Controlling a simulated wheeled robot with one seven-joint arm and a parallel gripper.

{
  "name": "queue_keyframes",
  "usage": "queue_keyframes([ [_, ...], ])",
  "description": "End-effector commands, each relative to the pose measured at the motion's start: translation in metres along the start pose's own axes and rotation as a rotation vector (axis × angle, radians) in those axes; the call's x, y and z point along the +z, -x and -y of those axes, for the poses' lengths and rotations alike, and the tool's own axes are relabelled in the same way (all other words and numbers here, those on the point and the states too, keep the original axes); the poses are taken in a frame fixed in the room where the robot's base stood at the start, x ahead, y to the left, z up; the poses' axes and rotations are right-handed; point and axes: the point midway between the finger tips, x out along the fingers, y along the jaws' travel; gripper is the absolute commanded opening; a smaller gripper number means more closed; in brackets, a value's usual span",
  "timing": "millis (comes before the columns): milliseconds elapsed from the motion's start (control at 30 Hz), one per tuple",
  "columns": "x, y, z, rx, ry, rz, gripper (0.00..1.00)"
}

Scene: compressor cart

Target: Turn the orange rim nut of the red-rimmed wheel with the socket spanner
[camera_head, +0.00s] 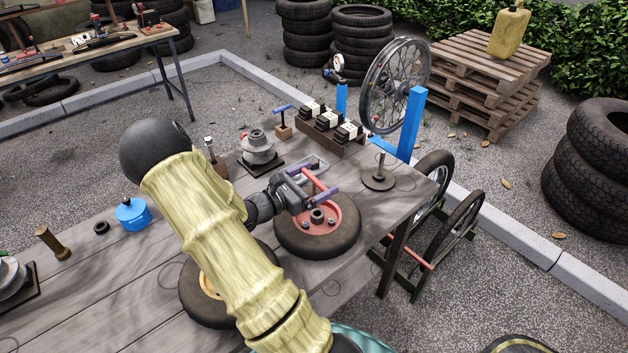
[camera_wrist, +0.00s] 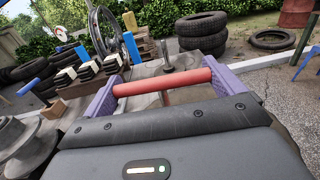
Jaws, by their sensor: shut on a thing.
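The red-rimmed wheel (camera_head: 345,245) lies flat on the grey wooden workbench, with a dark hub and several dark nuts on its red face. I cannot make out an orange nut; part of the rim is behind my gripper. My gripper (camera_head: 318,184) is above the wheel's far side, its purple fingers shut on a red bar (camera_head: 317,181), which looks like the socket spanner's handle. The red bar runs between the fingers in the wrist view (camera_wrist: 163,82). The spanner's lower end is not clear, and I cannot tell whether it touches a nut.
A yellow-rimmed wheel (camera_head: 205,300) lies partly under my arm. A blue-handled T-tool (camera_head: 283,112) stands in a wooden block behind. A round-footed stand (camera_head: 378,181) is close to the right. A spoked wheel (camera_head: 393,85) sits in a blue stand at the back.

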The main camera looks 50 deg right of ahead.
Motion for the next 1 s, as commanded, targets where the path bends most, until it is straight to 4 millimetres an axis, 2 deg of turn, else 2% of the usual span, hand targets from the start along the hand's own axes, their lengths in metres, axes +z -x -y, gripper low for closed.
queue_keyframes([
  [500, 0.002, -0.0002, -0.0009, -0.19, -0.003, 0.002, 0.53],
  [867, 0.0011, -0.0002, -0.0004, -0.212, -0.003, 0.002, 0.53],
  [1000, 0.0024, -0.0009, -0.0011, -0.285, -0.004, 0.003, 0.53],
])
